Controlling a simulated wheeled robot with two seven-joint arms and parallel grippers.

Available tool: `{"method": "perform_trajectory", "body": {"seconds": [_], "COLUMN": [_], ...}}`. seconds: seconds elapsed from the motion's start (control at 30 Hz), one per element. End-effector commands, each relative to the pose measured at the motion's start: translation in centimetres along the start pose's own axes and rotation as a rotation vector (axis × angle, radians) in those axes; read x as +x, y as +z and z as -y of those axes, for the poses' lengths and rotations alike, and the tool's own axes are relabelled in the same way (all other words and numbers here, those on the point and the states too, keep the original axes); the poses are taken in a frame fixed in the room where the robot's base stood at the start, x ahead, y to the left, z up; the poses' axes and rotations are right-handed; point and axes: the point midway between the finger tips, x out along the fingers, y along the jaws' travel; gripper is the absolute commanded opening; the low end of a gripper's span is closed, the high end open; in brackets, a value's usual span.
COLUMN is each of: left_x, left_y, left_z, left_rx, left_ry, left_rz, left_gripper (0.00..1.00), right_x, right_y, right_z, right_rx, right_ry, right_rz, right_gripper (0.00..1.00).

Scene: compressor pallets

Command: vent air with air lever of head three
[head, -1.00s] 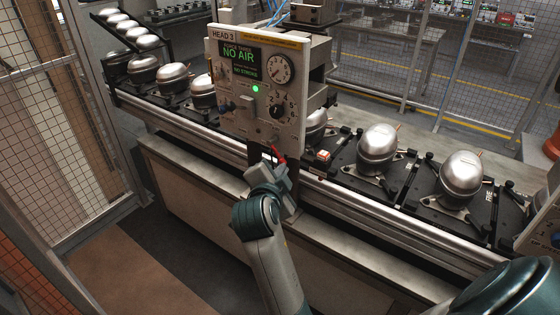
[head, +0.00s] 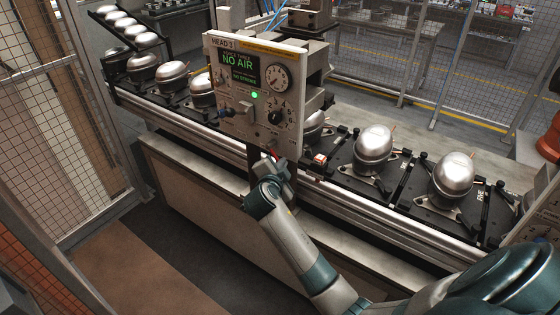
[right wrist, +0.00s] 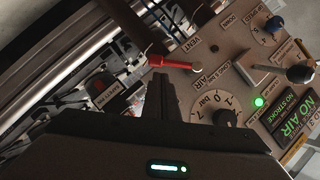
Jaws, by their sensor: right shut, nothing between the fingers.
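The head three panel (head: 232,95) hangs over the conveyor in the head view; its display (head: 239,62) reads NO AIR and NO STROKE. The red air lever (right wrist: 172,62) points left from its pivot on the panel in the right wrist view, beside a VENT label (right wrist: 178,44). In the head view only a sliver of red shows, mostly hidden by my right gripper. My right gripper (head: 272,164) is shut and empty just below the panel. In the right wrist view its fingertips (right wrist: 163,82) are close to the lever; contact cannot be told. My left gripper is not in view.
A green lamp (head: 254,95), a gauge (head: 278,78) and a black knob (head: 277,117) sit on the panel. Compressors (head: 374,147) stand on black pallets along the conveyor (head: 420,222). A mesh fence (head: 50,120) rises at left. The floor in front is clear.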

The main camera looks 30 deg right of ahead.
Motion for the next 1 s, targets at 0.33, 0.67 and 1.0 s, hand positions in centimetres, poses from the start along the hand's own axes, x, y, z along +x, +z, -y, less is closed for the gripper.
{"method": "perform_trajectory", "body": {"seconds": [0.33, 0.67, 1.0], "left_x": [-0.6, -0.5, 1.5], "left_y": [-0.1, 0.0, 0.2], "left_z": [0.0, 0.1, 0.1], "left_rx": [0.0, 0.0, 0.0], "left_ry": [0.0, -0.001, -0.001], "left_rz": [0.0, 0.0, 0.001], "left_gripper": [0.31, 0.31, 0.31], "right_x": [0.8, 0.8, 1.3], "right_y": [0.8, 0.9, 1.1], "right_z": [0.0, -0.1, -0.7], "right_rx": [0.0, 0.002, 0.06], "right_ry": [0.0, -0.001, -0.034], "right_rz": [0.0, 0.0, 0.001], "right_gripper": [0.0, 0.0, 0.0]}}
